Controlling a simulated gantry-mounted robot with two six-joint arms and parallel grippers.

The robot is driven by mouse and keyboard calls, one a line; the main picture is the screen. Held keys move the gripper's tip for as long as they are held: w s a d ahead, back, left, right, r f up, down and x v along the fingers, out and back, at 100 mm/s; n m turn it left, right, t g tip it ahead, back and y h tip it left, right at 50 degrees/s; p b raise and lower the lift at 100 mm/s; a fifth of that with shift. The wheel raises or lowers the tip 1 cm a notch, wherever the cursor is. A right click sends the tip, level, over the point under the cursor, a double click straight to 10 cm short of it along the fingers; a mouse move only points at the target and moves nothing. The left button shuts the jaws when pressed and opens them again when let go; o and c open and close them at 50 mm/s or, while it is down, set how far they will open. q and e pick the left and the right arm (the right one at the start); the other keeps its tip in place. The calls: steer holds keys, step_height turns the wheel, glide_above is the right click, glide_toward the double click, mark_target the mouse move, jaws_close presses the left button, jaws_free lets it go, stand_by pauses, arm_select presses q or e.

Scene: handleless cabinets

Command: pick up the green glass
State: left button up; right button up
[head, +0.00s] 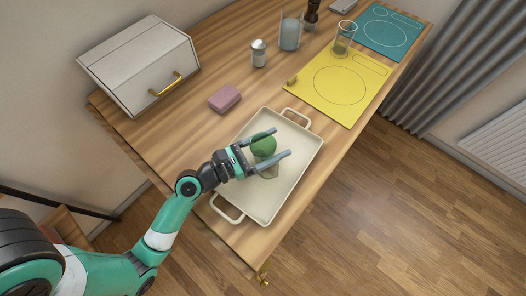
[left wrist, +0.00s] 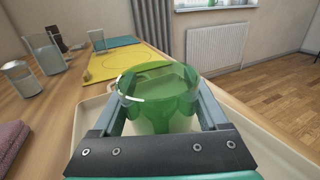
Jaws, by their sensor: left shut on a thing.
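The green glass (head: 263,145) is a translucent green cup in the head view, over the cream tray (head: 249,209) with two loop handles. My left gripper (head: 281,143) reaches in from the left, shut on the glass with one finger on each side. In the left wrist view the glass (left wrist: 158,100) sits upright between the two fingers. A shaded patch shows in the tray below the glass; how far its base is above the tray I cannot tell. My right gripper is not in view.
A pink block (head: 225,98) lies left of the tray, near a white box (head: 140,65) with a gold handle. A shaker (head: 258,53) and glass jar (head: 290,31) stand behind.

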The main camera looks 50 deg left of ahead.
arm_select(q)
steer(key=shift+c, duration=1.2)
steer(key=shift+r+p, duration=0.55)
steer(key=shift+p, duration=0.05)
step_height(320, 180, up, 3)
steer(key=p, duration=0.2)
steer(key=shift+f+p, duration=0.15)
steer(key=shift+p, duration=0.25)
steer(key=s+d+r+p, duration=0.8)
steer(key=d+p, duration=0.3)
steer(key=p, duration=1.1)
steer(key=shift+d+r, duration=0.2)
steer(key=shift+r, duration=0.45)
